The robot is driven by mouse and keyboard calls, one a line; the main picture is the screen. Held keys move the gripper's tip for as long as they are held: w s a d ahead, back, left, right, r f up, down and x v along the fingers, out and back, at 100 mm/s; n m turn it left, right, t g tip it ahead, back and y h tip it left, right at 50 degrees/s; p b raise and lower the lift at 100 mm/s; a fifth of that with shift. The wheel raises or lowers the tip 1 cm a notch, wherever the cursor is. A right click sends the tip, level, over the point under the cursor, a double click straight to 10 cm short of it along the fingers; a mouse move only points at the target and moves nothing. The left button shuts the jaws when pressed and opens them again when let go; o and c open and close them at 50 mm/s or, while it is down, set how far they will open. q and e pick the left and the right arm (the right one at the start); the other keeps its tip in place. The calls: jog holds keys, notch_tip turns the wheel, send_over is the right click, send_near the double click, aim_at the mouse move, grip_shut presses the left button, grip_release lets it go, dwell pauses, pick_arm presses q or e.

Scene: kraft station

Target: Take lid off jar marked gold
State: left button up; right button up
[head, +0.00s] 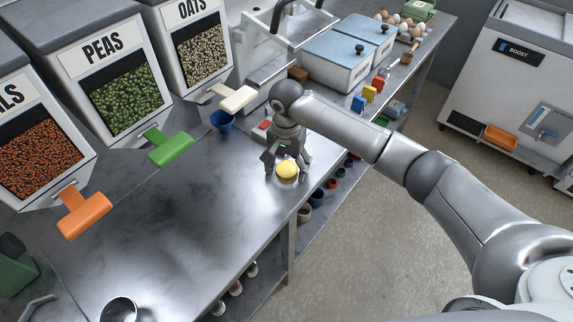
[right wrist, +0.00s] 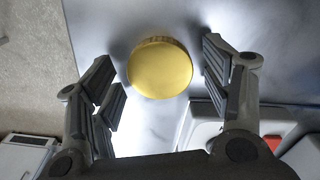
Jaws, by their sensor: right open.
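A round yellow-gold lid (head: 287,169) shows on the steel counter near its front edge. In the right wrist view the gold lid (right wrist: 160,68) is seen from above, and any jar body beneath it is hidden. My right gripper (head: 283,165) points down over the lid. In the right wrist view the right gripper (right wrist: 165,85) is open, with one finger on each side of the lid and a visible gap on both sides. It holds nothing. No marking can be read on the jar. My left gripper is not in view.
Dispensers labelled PEAS (head: 123,90) and OATS (head: 196,45) stand along the back, with green (head: 171,149) and orange (head: 85,214) levers jutting out. A blue cup (head: 223,122) stands behind my gripper. Blue-lidded bins (head: 338,61) are further right. The counter's left front is mostly clear.

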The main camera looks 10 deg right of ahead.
aim_at(286, 169)
jog(key=shift+r, duration=0.4)
notch_tip(286, 169, up, 12)
jog(key=b, duration=0.2)
jog(key=shift+f+b, duration=0.25)
jog(key=shift+b, duration=0.05)
